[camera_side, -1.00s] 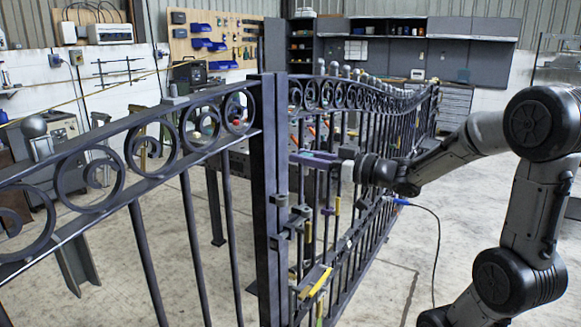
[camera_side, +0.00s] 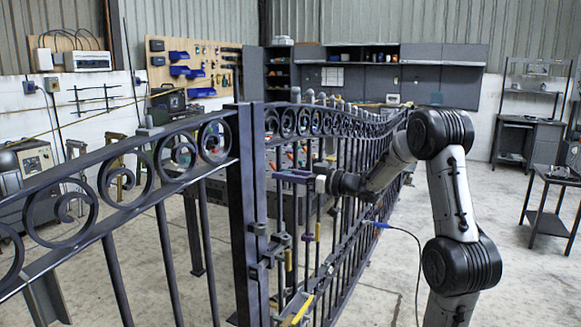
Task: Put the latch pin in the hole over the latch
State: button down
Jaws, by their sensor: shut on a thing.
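My gripper (camera_side: 289,176) is at the gate, just right of the thick dark post (camera_side: 243,190). Its jaws point left and are shut on the latch pin, which is too small and dark to make out clearly against the bars. The latch (camera_side: 280,239), a group of dark grey blocks and brackets, sits on the right side of the post, below my gripper. A clear vertical gap shows between my gripper and the latch. The hole over the latch cannot be made out at this size.
Gate panels with scrolls (camera_side: 178,151) and upright bars run left and right of the post. Yellow-marked parts (camera_side: 298,308) sit low by the post. A blue-ended cable (camera_side: 381,225) hangs near the right panel. The concrete floor at right is open before a small table (camera_side: 548,212).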

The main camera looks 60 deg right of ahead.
jog(key=w+d+f, duration=0.1)
jog(key=d+f, duration=0.1)
jog(key=f, duration=0.4)
jog(key=w+d+f, duration=0.1)
jog(key=d+f, duration=0.2)
jog(key=f, duration=0.3)
jog(key=shift+w, duration=0.4)
jog(key=shift+a+f, duration=0.1)
jog(key=shift+f, duration=1.2)
jog(key=shift+f, duration=0.35)
jog(key=shift+f, duration=2)
jog(key=c, duration=0.5)
grip_release()
